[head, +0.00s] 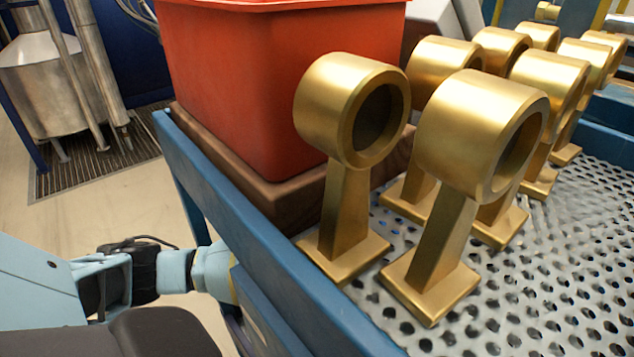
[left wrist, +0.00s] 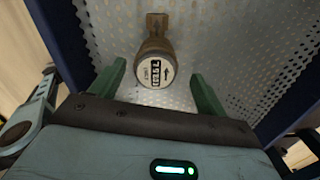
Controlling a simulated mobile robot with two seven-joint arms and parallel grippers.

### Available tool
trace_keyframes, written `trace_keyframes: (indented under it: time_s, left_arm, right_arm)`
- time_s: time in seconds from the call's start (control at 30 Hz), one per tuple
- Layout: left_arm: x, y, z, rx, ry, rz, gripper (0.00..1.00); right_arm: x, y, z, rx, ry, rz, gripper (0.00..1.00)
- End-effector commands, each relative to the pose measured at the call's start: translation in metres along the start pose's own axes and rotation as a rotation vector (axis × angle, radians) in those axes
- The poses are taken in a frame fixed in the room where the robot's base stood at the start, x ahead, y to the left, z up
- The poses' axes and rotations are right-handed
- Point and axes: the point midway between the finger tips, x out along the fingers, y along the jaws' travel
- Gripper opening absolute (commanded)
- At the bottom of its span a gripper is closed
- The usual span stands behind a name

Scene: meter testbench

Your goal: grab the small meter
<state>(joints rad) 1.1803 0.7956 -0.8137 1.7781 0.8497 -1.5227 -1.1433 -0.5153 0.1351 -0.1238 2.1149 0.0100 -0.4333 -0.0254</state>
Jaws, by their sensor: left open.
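In the left wrist view a small brass meter (left wrist: 153,47) with a round white face and a dark number display stands out against a perforated metal sheet. My left gripper (left wrist: 158,78) is open, with one green finger on each side of the meter's face. I see a gap on both sides, and I cannot tell how far the fingers reach along the meter. In the head view my left arm runs in from the left and its gripper is hidden behind the blue bench frame (head: 237,232). This small meter does not show there. My right gripper is not in view.
Several large gold ring-topped stands (head: 480,130) fill the perforated bench top (head: 540,300). A red bin (head: 245,90) on a brown wooden base (head: 280,205) sits at the back left. Blue edges (left wrist: 80,45) flank the perforated sheet in the wrist view. A steel tank (head: 45,90) stands far left.

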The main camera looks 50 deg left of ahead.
Motion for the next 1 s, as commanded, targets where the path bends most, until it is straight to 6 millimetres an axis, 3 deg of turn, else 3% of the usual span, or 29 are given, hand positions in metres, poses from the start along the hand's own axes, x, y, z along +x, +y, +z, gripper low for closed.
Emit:
trace_keyframes:
  time_s: [0.17, 0.5, 0.77, 1.0]
  left_arm:
    - [0.004, 0.001, 0.001, 0.0, 0.0, 0.0, 0.75]
    - [0.048, 0.007, 0.004, 0.001, 0.0, 0.003, 0.75]
    - [0.05, 0.007, 0.004, 0.001, -0.001, -0.002, 0.75]
    - [0.05, 0.006, 0.004, 0.001, -0.001, -0.002, 0.48]
  right_arm:
    - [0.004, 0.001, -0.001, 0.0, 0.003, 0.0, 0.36]
    - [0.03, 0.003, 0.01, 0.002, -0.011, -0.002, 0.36]
    - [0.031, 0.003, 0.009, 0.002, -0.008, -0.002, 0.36]
    - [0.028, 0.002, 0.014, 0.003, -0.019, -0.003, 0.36]
